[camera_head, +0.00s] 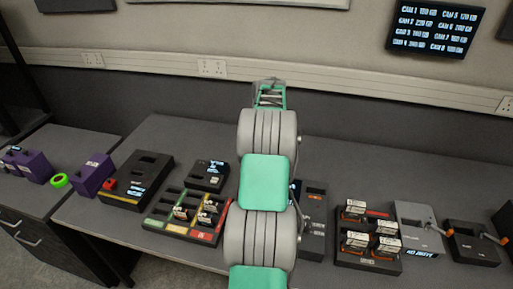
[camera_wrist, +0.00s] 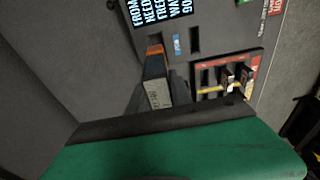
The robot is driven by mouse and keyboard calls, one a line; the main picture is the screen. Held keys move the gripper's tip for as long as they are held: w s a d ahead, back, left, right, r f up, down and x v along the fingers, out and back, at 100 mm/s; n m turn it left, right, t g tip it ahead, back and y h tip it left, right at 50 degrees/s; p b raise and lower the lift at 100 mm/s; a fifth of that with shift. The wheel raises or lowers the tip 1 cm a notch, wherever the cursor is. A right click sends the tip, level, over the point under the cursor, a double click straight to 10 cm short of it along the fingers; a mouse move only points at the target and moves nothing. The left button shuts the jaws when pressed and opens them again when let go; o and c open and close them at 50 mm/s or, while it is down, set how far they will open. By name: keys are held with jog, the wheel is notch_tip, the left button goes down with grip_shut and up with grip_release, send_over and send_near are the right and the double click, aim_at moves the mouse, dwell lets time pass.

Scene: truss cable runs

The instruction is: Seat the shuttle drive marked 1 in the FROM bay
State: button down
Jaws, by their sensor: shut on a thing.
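In the wrist view my gripper (camera_wrist: 157,88) is shut on a drive (camera_wrist: 155,66) with an orange end, a dark body and a pale label. The label's mark is too blurred to read. The drive's orange end points toward a dark dock (camera_wrist: 180,22) whose screen (camera_wrist: 158,10) starts with FROM. An empty slot (camera_wrist: 195,40) shows to the right of the drive, beside a small blue label. I cannot tell whether the drive's end is in a slot or above it. In the head view my arm hides the gripper and held drive.
A rack with coloured strips (camera_wrist: 209,78) holding drives is right of the dock; the head view shows such a rack (camera_head: 163,230) left of my arm. A tray of drives (camera_head: 372,263) and dark devices (camera_head: 470,245) stand right. Purple boxes (camera_head: 93,175) are far left.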

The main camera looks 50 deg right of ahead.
jog(key=shift+d+f+b, duration=0.1)
jog(key=shift+f+b, duration=1.95)
jog(key=shift+f, duration=1.05)
jog(key=shift+s, duration=0.15)
jog(key=shift+f+b, duration=0.2)
jog(key=shift+b, duration=0.2)
jog(key=shift+f+b, duration=0.3)
jog(key=shift+f, duration=0.05)
jog(key=shift+f+b, duration=1.35)
jog(key=shift+f, duration=0.3)
jog(key=c, duration=1.1)
grip_release()
jog(key=shift+o, duration=0.4)
